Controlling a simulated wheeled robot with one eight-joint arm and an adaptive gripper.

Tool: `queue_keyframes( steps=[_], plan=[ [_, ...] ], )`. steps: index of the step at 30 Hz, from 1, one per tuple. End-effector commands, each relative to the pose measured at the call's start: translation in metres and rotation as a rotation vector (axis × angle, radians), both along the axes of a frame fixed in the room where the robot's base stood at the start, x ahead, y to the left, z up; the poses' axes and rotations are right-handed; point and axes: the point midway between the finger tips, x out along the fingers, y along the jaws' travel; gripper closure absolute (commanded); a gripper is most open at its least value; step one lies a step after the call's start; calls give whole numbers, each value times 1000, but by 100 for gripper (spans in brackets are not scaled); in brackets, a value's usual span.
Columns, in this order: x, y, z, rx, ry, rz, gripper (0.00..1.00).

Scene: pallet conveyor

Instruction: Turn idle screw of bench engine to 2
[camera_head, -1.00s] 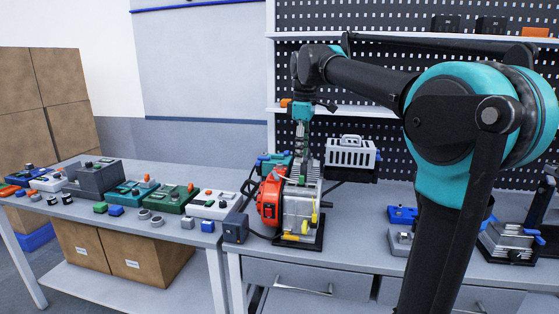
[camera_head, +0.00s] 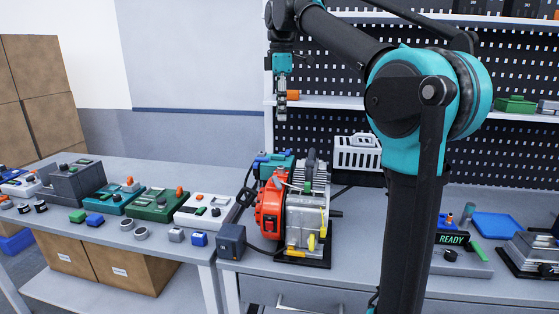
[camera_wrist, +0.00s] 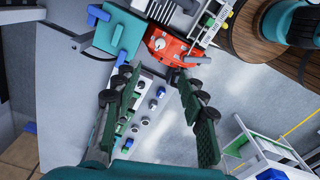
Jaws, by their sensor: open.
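The bench engine (camera_head: 307,218) stands on a black base on the grey workbench, with a red-orange housing on its left, a silver finned block and yellow parts at the front. In the wrist view its red-orange housing (camera_wrist: 172,48) shows beyond my fingertips. I cannot make out which part is the idle screw or its setting. My gripper (camera_head: 281,112) hangs above the engine, pointing down and clear of it. In the wrist view my gripper (camera_wrist: 158,76) has its two green fingers spread, with nothing between them.
A white slotted basket (camera_head: 357,152) stands behind the engine. A dark blue box (camera_head: 231,241) sits at its left. The side table (camera_head: 180,260) holds several control boxes and loose knobs. A device reading READY (camera_head: 455,240) and a blue tray (camera_head: 497,226) lie at the right.

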Motion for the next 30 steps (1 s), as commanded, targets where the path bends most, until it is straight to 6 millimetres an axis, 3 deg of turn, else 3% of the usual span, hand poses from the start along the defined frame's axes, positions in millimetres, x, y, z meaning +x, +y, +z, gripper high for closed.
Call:
queue_keyframes(
  steps=[5, 21, 30],
  plan=[
    [0, 0, -24, 0, 0, 0, 58],
    [0, 0, -130, 0, 0, -1, 58],
    [0, 0, -165, 0, 0, -1, 58]
  ],
)
